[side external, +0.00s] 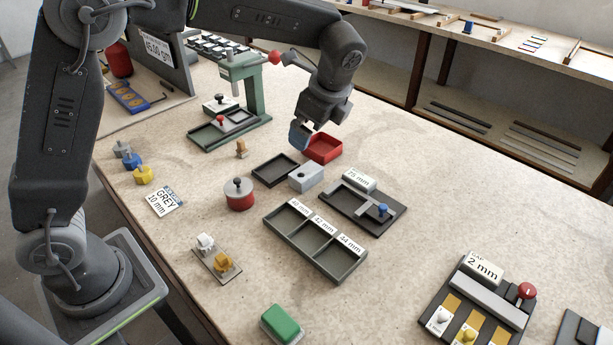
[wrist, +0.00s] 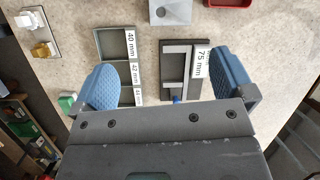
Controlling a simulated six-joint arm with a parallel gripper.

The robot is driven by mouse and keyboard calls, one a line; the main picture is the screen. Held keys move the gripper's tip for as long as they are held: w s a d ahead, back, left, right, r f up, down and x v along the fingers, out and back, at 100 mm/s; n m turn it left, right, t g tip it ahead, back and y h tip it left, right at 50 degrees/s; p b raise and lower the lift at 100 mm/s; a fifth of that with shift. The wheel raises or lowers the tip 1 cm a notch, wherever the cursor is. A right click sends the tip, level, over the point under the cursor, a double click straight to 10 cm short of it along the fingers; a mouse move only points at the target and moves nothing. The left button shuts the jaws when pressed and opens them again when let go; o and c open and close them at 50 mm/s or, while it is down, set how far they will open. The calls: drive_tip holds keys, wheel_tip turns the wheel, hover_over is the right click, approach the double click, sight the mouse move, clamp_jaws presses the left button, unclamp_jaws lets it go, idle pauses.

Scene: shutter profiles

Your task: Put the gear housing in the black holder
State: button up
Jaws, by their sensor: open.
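The gear housing appears to be the light grey block (side external: 306,178) with a round dark hole in its top. It stands on the bench and also shows at the top edge of the wrist view (wrist: 170,12). The black holder appears to be the shallow, empty black tray (side external: 276,170) just left of the block in the side view. I cannot tell whether the two touch. The tray is not seen in the wrist view. My gripper (side external: 307,137) is open and empty, raised above the bench near the red bin. Its blue fingers (wrist: 165,78) are wide apart in the wrist view.
A red bin (side external: 324,150) stands behind the block. A dark 75 mm gauge (side external: 362,212) and a compartment tray (side external: 315,245) lie in front. A red cylinder with a knob (side external: 239,196) stands left. A green press (side external: 245,90) stands behind.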

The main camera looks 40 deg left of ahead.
sight(306, 171)
drive_tip(key=w+a+f, duration=0.1)
drive_tip(key=f, duration=0.4)
drive_tip(key=a+f+m, duration=0.1)
drive_tip(key=a+f, duration=0.1)
drive_tip(key=f, duration=0.3)
drive_tip(key=w+a+f+m, duration=0.1)
drive_tip(key=f, duration=0.5)
drive_tip(key=shift+w+a+y, duration=0.25)
drive_tip(key=shift+w+y, duration=0.05)
drive_tip(key=shift+y, duration=0.1)
drive_tip(key=shift+r, duration=0.1)
drive_tip(key=shift+c, duration=0.2)
drive_tip(key=c, duration=0.9)
drive_tip(key=shift+c, duration=0.8)
drive_tip(key=shift+r, duration=0.15)
